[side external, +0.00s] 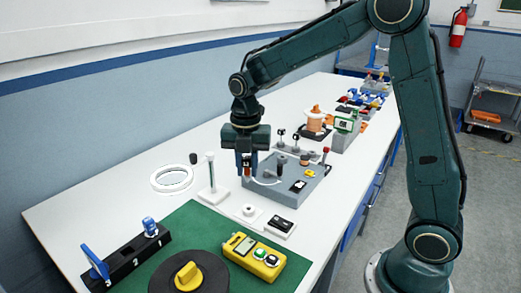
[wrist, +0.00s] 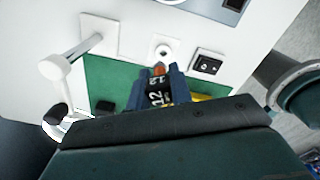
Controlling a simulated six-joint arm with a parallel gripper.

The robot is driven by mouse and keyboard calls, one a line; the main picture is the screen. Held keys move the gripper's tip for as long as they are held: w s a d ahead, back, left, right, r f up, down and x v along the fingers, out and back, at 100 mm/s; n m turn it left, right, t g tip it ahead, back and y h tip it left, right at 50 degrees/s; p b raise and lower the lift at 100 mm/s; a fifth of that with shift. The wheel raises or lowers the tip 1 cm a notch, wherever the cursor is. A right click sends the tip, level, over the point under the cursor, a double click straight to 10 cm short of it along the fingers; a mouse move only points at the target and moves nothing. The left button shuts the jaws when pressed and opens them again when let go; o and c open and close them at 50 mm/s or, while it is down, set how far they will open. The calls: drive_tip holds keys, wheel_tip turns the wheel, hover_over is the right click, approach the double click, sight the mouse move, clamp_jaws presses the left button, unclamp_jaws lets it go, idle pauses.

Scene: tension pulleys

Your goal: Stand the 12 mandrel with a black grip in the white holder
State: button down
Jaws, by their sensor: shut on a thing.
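My gripper (side external: 246,168) is above the bench, near the left edge of the grey fixture block. In the wrist view its blue fingers (wrist: 162,86) are shut on the 12 mandrel (wrist: 157,97), which has a black grip marked "12" in white. An orange-red tip (wrist: 159,69) shows beyond the fingers; the rest of the mandrel is largely hidden. The white holder (side external: 249,213), a small square plate with a round raised socket, lies on the bench in front of my gripper. It also shows in the wrist view (wrist: 164,51), apart from the mandrel; its socket looks empty.
A white post on a square base (side external: 212,194) stands left of my gripper, near a white ring (side external: 172,179). A black switch plate (side external: 280,227) lies right of the holder. The grey fixture block (side external: 290,187) has upright pegs. A green mat (side external: 210,225) carries a yellow meter (side external: 254,256).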

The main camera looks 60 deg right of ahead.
drive_tip(key=shift+s+a+f, duration=0.55)
drive_tip(key=shift+a+f, duration=0.05)
drive_tip(key=shift+a, duration=0.05)
drive_tip(key=shift+f, duration=0.15)
drive_tip(key=shift+f, duration=2.25)
drive_tip(key=shift+f, duration=1.4)
idle(0.8)
drive_tip(key=c, duration=0.9)
unclamp_jaws()
drive_tip(key=shift+o, duration=0.2)
drive_tip(key=shift+r, duration=0.2)
drive_tip(key=shift+r, duration=3.8)
